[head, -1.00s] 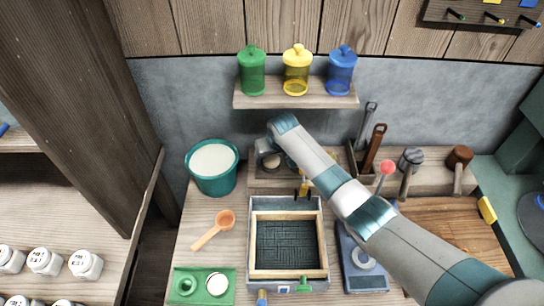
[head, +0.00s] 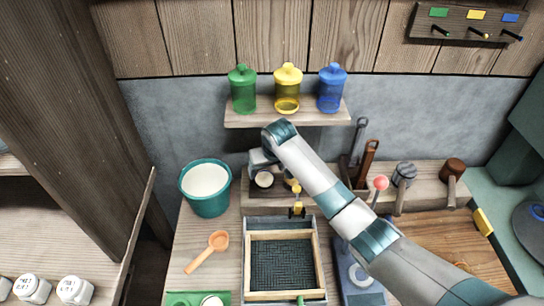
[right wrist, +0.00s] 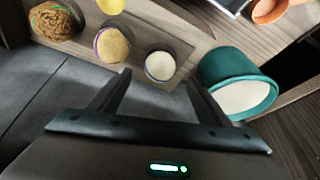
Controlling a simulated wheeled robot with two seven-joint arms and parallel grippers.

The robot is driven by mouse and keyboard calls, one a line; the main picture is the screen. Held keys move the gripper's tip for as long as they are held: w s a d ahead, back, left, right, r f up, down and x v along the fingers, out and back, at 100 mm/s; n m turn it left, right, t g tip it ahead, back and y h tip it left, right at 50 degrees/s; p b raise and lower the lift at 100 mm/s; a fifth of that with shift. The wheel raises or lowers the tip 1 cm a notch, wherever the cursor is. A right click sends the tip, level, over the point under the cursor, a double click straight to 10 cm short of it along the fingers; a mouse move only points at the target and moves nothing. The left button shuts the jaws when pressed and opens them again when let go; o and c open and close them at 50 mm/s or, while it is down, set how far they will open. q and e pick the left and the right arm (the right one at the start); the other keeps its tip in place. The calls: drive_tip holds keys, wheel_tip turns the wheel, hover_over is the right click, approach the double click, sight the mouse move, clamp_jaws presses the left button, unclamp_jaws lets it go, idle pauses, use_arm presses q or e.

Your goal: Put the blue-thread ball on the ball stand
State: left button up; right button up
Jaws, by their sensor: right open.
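My right gripper (head: 262,162) is over the wooden tray (head: 255,190) at the back of the bench. In the right wrist view my right gripper (right wrist: 158,77) is open and empty. A tan ball with a bluish-purple thread (right wrist: 112,43) lies in the tray, left of and beyond the fingertips. A brown ball with green threads (right wrist: 55,20) lies further left. A round cream-topped piece (right wrist: 160,65) is just beyond the gap between the fingers; it shows in the head view (head: 264,180). I cannot tell which thing is the ball stand. My left gripper is out of view.
A teal bucket (head: 206,188) stands left of the tray, close to my right finger in the wrist view. A shelf with three jars (head: 287,117) hangs above. A framed mesh mould (head: 283,265) lies in front. Tools (head: 365,165) stand to the right.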

drive_tip(key=b+v, duration=0.2)
drive_tip(key=v, duration=0.9)
drive_tip(key=shift+s, duration=0.15)
idle(0.4)
